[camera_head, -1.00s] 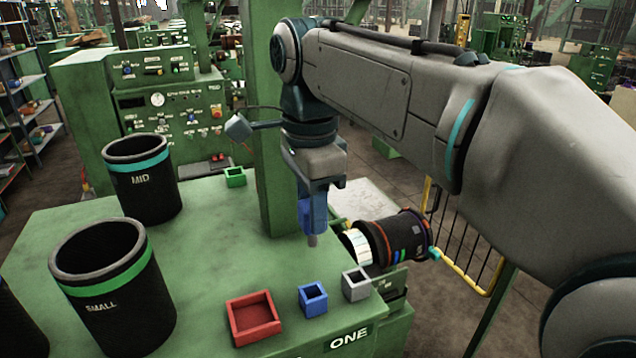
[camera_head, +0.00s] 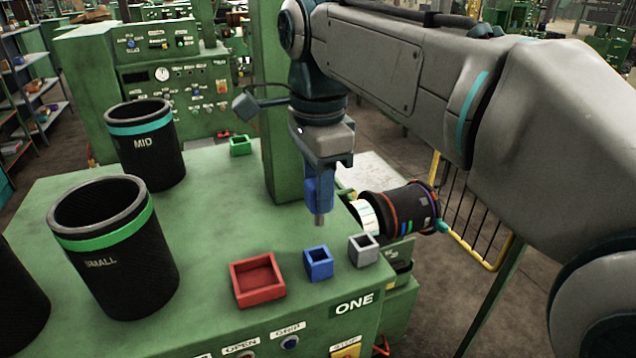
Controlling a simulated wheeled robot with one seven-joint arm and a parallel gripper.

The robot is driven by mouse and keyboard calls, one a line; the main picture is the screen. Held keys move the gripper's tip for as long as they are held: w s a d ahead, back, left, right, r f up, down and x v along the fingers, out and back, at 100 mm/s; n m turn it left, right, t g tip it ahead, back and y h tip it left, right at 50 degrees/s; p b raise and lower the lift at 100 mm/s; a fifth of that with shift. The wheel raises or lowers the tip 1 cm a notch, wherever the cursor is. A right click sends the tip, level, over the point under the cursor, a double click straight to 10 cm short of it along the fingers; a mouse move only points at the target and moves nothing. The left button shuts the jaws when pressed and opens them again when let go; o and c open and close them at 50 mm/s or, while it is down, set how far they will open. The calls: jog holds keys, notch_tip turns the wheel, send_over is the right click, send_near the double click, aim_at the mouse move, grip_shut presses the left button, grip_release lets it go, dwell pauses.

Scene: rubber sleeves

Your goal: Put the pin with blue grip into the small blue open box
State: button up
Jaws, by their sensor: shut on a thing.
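The pin with blue grip (camera_head: 319,194) hangs upright from my gripper (camera_head: 322,172), its grey tip pointing down. My gripper is shut on its blue grip. The pin's tip is above the green table top and, in the picture, a little above and behind the small blue open box (camera_head: 319,264). Its exact height over the table is hard to tell. The blue box stands near the table's front edge, its opening facing up and looking empty.
A wider red open box (camera_head: 257,290) stands left of the blue box and a small grey open box (camera_head: 363,250) right of it. Black bins marked MID (camera_head: 146,160) and SMALL (camera_head: 110,250) stand at the left. A green post (camera_head: 278,110) rises behind my gripper. A small green box (camera_head: 240,146) is farther back.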

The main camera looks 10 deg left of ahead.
aim_at(318, 224)
jog(key=shift+f+b, duration=3.8)
jog(key=shift+f, duration=1.1)
jog(key=o, duration=1.1)
notch_tip(318, 224, up, 14)
jog(key=shift+f+p, duration=0.15)
jog(key=shift+p, duration=1)
jog(key=s+d+f+n+t, duration=0.1)
jog(key=s+d+f+n, duration=0.1)
jog(key=d+f+n, duration=0.2)
jog(key=s+d+f+n+t, duration=0.1)
jog(key=s+d+f+n, duration=0.2)
jog(key=d+f, duration=0.8)
jog(key=s+d+f+n+t, duration=0.1)
jog(key=s+d+f+n, duration=0.2)
jog(key=d+f, duration=0.4)
jog(key=shift+d+f+n, duration=0.15)
jog(key=shift+f+n, duration=0.3)
jog(key=shift+f, duration=1.05)
jog(key=shift+d+f+n, duration=0.15)
jog(key=shift+f+n, duration=0.3)
jog(key=shift+f, duration=1.05)
